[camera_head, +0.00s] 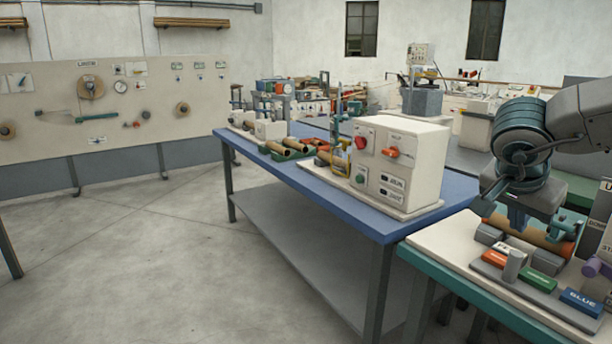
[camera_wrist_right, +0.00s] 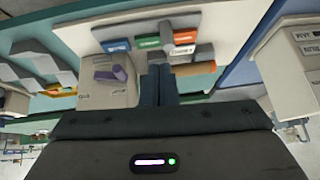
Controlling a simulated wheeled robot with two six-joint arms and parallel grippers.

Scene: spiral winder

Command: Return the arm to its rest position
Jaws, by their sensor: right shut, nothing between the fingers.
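My right gripper (camera_head: 518,215) comes in from the right in the head view. It hangs over the near right bench, just above a brown tube (camera_head: 532,236) that lies on grey supports. In the right wrist view its two fingers (camera_wrist_right: 160,84) are together with nothing between them. The tube shows there beside the fingertips (camera_wrist_right: 195,69); I cannot tell whether they touch it. My left gripper is not in view.
A blue-topped bench (camera_head: 320,192) with a white control box (camera_head: 400,165) stands to the left. Open floor (camera_head: 140,250) lies further left.

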